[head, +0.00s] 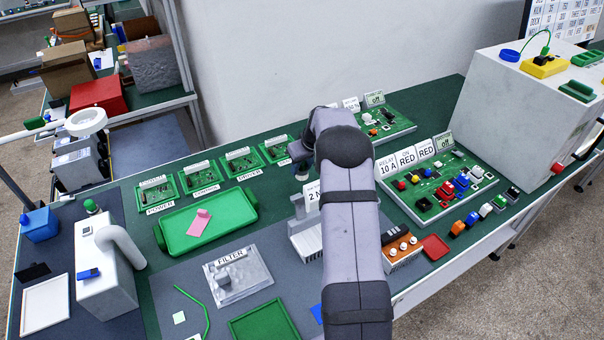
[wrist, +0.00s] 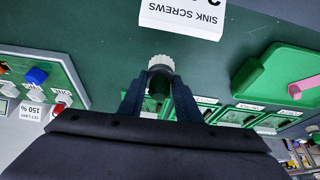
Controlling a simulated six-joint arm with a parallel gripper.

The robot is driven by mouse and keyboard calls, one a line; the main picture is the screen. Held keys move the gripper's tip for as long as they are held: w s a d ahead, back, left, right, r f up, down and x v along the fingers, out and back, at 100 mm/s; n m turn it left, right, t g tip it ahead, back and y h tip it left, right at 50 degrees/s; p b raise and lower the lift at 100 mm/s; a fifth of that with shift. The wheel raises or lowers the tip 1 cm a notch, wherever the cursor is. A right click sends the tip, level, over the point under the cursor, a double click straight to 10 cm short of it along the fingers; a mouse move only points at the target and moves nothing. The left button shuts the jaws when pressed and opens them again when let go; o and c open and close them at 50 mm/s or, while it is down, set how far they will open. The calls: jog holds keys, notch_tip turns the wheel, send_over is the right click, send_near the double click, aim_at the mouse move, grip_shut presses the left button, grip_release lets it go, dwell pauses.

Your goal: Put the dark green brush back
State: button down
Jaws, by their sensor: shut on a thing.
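The dark green brush (wrist: 155,104) is between the two fingers of my gripper (wrist: 158,88) in the wrist view. Its pale, ridged round end (wrist: 161,63) points away from the palm, and its lower part is hidden by the gripper body. The fingers are shut on it. In the head view my arm hides most of the gripper, which hangs over the back middle of the bench, right of the row of small green boards. A place for the brush cannot be made out.
A "sink screws" sign (wrist: 182,17) stands just ahead in the wrist view, by a grey finned block (head: 305,241). A green tray (head: 180,243) holds a pink piece (head: 199,223). A component board (head: 470,190) lies right of my arm, near a big grey box (head: 515,120).

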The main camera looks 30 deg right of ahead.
aim_at(303, 172)
jog(key=shift+f+p, duration=0.6)
jog(key=shift+f, duration=1.5)
jog(key=shift+f, duration=0.2)
jog(key=c, duration=1.3)
grip_release()
jog(key=shift+r, duration=0.3)
jog(key=shift+s+r, duration=0.1)
jog(key=shift+r, duration=0.2)
jog(key=b+v, duration=0.3)
jog(key=v, duration=0.8)
